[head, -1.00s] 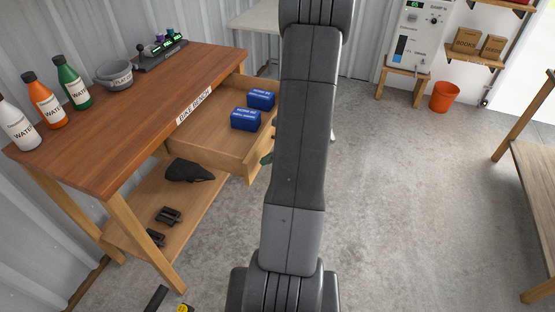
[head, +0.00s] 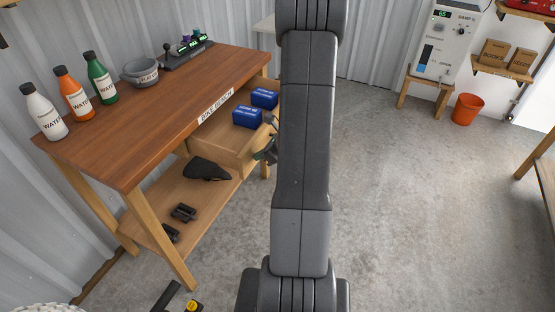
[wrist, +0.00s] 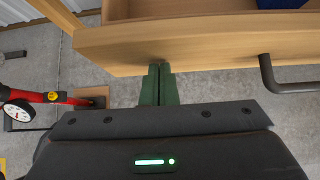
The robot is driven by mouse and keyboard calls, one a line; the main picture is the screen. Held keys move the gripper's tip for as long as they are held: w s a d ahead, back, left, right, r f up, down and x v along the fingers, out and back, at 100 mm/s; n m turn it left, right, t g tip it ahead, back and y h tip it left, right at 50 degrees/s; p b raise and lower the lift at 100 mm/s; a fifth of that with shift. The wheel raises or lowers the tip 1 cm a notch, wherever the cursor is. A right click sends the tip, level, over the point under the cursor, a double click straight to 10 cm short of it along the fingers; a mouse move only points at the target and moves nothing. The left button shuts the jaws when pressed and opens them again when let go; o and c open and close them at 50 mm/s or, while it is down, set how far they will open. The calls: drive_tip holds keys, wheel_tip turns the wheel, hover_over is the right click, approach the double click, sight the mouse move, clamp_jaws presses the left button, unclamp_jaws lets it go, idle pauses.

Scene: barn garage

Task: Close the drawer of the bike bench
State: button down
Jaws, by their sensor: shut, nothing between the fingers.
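The bike bench (head: 150,115) stands at the left in the head view, with its label on the front edge. Its wooden drawer (head: 225,143) is partly open and holds two blue boxes. In the wrist view the drawer front (wrist: 200,42) crosses the top, with a dark bar handle (wrist: 285,80) at the right. My gripper (wrist: 160,70) is shut and empty, its green fingertips at the lower edge of the drawer front, left of the handle; they appear to touch it. In the head view my arm hides part of the drawer front and most of the gripper.
A black saddle (head: 208,169) and pedals lie on the lower shelf. A red floor pump (wrist: 45,97) shows in the wrist view.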

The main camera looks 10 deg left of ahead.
drive_tip(key=w+a+p, duration=0.1)
drive_tip(key=w+a, duration=0.1)
drive_tip(key=a, duration=0.5)
drive_tip(key=w+a+p, duration=0.2)
drive_tip(key=a, duration=0.5)
drive_tip(key=w+a+p, duration=0.1)
drive_tip(key=w+a, duration=0.1)
drive_tip(key=a, duration=0.4)
drive_tip(key=shift+w+a, duration=0.35)
drive_tip(key=shift+a, duration=0.05)
drive_tip(key=shift+a+r, duration=0.1)
drive_tip(key=shift+a, duration=0.05)
drive_tip(key=shift+w+a+r, duration=0.1)
drive_tip(key=shift+w, duration=0.05)
